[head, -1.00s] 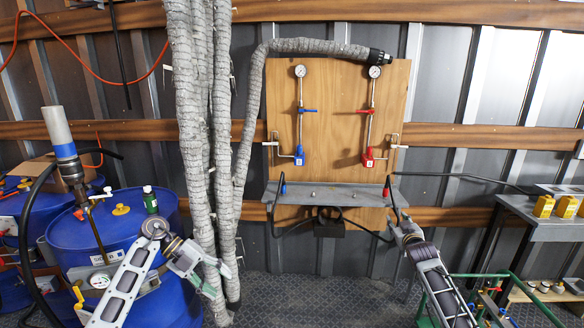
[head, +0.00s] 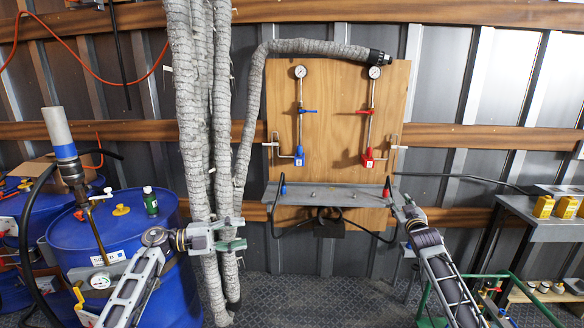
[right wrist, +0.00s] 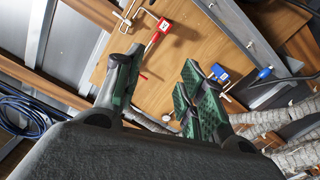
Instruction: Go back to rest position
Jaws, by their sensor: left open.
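My left gripper (head: 238,233) is open and points right, in front of the grey wrapped hoses (head: 197,130). Its green-padded fingers are apart, one above the other, and hold nothing that I can see. My right gripper (right wrist: 160,78) is open and empty in the right wrist view, its two green-padded fingers spread apart. In the head view its arm rises from the lower right, to the right end of the grey shelf (head: 340,194). The wooden panel (head: 335,110) with two gauges, a blue valve (head: 299,156) and a red valve (head: 368,158) is behind it.
A grey table (head: 545,230) with yellow boxes stands at the right. A green frame (head: 490,276) is beside my right arm. Floor between the arms is clear.

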